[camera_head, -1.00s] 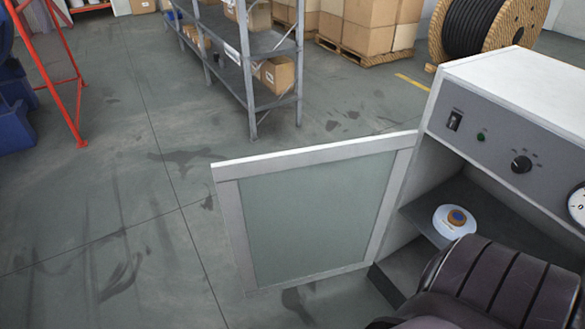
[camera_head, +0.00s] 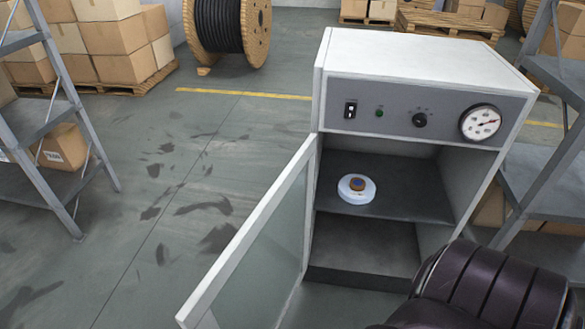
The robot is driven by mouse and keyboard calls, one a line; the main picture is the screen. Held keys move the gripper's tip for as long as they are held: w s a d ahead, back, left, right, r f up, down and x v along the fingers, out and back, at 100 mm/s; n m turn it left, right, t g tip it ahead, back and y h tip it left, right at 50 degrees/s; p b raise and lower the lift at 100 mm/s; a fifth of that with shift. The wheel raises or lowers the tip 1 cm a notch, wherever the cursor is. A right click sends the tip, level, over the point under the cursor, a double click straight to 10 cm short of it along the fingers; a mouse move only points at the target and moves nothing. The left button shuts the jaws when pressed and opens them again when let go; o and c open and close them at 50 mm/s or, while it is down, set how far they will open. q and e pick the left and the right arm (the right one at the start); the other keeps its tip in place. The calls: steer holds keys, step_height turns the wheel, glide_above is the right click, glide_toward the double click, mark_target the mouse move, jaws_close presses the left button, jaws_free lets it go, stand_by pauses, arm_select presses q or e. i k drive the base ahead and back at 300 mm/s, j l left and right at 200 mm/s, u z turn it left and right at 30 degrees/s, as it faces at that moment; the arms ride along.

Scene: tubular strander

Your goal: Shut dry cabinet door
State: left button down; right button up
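The dry cabinet (camera_head: 430,60) is a white box with a grey control panel, standing right of centre. Its door (camera_head: 262,245), a white frame around a pale glass pane, stands wide open, hinged on the cabinet's left side and swung out toward me. The lower compartment looks empty. A dark, ribbed arm part of mine covers the lower right corner. Neither gripper shows.
A grey shelf rack (camera_head: 45,130) with boxes stands at the left, and another rack (camera_head: 545,165) stands close to the cabinet's right side. A cable reel (camera_head: 228,35) and pallets of cartons are behind. The floor left of the door is clear.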

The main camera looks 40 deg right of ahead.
mark_target(254, 283)
steer(key=i+j+z, duration=0.2)
steer(key=z, duration=0.3)
steer(key=i+j+z, duration=0.1)
steer(key=j+z, duration=0.35)
steer(key=i+j+z, duration=0.1)
steer(key=j+z, duration=0.25)
steer(key=z, duration=0.15)
steer(key=j+z, duration=0.8)
steer(key=z, duration=0.15)
steer(key=k+l, duration=0.05)
